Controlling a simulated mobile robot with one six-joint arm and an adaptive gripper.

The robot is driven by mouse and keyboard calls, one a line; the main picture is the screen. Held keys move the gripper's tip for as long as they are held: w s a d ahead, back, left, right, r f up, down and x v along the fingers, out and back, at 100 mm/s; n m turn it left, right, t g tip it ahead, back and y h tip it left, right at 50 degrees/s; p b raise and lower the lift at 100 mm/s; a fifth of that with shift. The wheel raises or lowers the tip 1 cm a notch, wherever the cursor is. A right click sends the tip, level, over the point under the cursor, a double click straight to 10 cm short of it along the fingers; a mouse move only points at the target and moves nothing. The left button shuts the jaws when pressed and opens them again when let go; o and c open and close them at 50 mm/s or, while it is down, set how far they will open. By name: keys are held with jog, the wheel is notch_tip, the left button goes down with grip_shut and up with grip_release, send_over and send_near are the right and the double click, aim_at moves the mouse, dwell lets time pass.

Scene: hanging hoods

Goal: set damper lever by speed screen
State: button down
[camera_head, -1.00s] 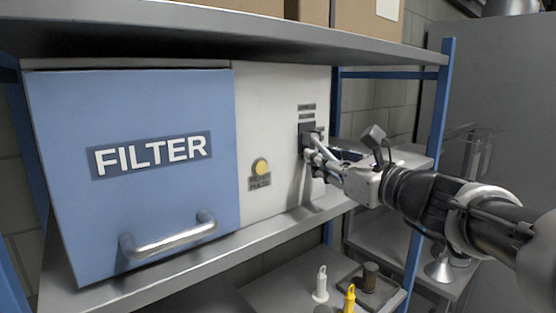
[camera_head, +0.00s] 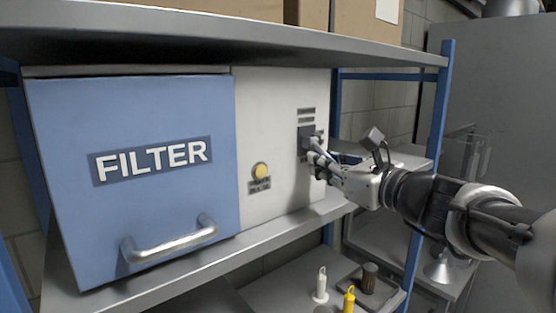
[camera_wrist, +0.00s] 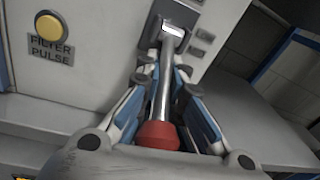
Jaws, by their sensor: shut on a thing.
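The damper lever (camera_wrist: 165,88) is a metal shaft with a red knob (camera_wrist: 158,135), coming out of a dark slotted plate (camera_wrist: 172,22) on the white panel. The plate (camera_head: 306,134) also shows in the head view. My gripper (camera_head: 318,152) is in front of it. In the wrist view my gripper's fingers (camera_wrist: 165,92) lie on both sides of the shaft and are shut on it, with the red knob between them near the palm. Small labels (camera_wrist: 201,38) sit beside the plate, too small to read. No lit speed screen can be made out.
Left of the lever are a yellow FILTER PULSE button (camera_head: 260,171) and a blue FILTER door (camera_head: 90,225) with a metal handle (camera_head: 168,240). A shelf (camera_head: 240,30) runs above, and a blue post (camera_head: 436,140) stands right, near my arm. Small items sit below.

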jog(key=shift+s+d+r+g+h+p, duration=0.15)
jog(key=shift+r+g+h+p, duration=0.4)
jog(key=shift+p, duration=1.75)
jog(key=shift+s+d+r+g+h+p, duration=0.15)
jog(key=shift+g+p, duration=0.6)
jog(key=shift+p, duration=1.55)
jog(key=shift+s+g+p, duration=0.1)
jog(key=shift+g+p, duration=0.2)
jog(key=shift+p, duration=0.6)
jog(key=shift+f, duration=0.25)
jog(key=c, duration=1.7)
grip_release()
jog(key=shift+s+r, duration=0.1)
jog(key=shift+r, duration=0.15)
notch_tip(320, 180, up, 10)
jog(key=shift+f, duration=0.15)
